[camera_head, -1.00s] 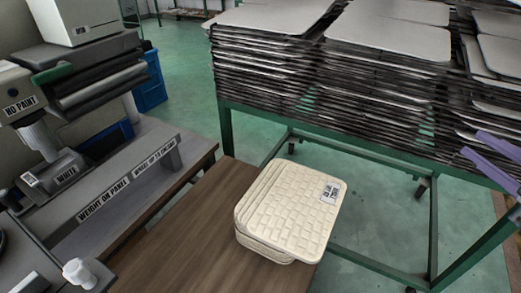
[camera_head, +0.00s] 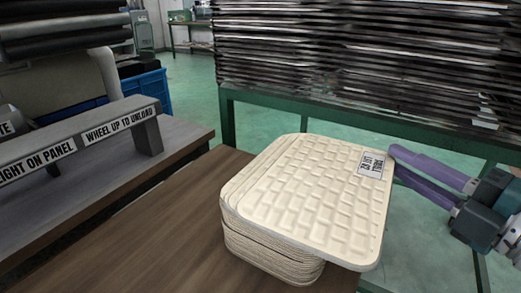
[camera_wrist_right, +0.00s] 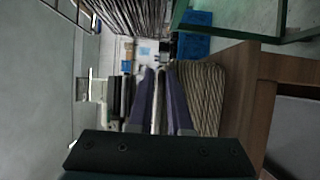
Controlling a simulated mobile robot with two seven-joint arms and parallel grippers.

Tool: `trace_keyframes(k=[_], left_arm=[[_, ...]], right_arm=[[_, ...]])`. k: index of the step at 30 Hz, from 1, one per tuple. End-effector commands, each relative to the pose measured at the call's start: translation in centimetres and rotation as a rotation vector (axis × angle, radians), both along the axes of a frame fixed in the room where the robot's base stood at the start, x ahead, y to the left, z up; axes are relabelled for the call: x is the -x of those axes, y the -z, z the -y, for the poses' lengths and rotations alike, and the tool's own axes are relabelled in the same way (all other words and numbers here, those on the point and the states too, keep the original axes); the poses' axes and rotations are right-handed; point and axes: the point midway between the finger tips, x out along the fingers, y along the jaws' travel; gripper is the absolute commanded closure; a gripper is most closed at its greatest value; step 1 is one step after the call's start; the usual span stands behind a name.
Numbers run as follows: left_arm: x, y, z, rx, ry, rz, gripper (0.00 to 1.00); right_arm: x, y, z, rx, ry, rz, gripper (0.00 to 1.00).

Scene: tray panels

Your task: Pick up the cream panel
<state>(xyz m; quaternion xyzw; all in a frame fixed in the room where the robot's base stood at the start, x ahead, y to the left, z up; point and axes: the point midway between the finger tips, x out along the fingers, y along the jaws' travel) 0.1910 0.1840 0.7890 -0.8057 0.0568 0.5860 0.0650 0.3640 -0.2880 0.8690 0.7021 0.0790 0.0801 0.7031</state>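The cream panel (camera_head: 310,190) has a woven square pattern and a printed label at its far right corner. It lies on top of a stack of similar cream panels (camera_head: 265,255) and overhangs the stack to the right. My right gripper (camera_head: 393,162) has two purple fingers at the panel's right edge, near the label. In the right wrist view, a thin pale edge of the panel (camera_wrist_right: 161,105) stands between the fingers of my right gripper (camera_wrist_right: 160,73). My left gripper is not in view.
The stack stands on a brown wooden table (camera_head: 140,250). A green-framed rack (camera_head: 300,108) with many dark trays stands behind. A grey bench (camera_head: 185,135) with a labelled bar (camera_head: 90,145) is at left. A blue crate (camera_head: 150,95) sits beyond it.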

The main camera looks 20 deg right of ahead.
Motion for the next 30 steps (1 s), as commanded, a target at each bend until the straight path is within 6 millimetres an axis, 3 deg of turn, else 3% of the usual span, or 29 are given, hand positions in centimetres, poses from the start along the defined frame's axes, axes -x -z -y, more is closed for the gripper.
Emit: trace_keyframes(k=[12,20,25,30], left_arm=[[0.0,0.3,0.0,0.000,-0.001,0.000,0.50],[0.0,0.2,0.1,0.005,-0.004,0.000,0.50],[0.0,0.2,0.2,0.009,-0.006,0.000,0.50],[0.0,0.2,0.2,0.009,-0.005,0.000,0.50]], right_arm=[[-4.9,0.1,-2.0,-0.001,0.000,0.001,0.82],[-5.2,0.1,-2.0,-0.002,0.001,-0.001,0.82],[-5.2,0.1,-2.0,-0.002,0.001,-0.001,0.99],[-5.2,0.1,-2.0,-0.002,0.001,-0.001,1.00]])
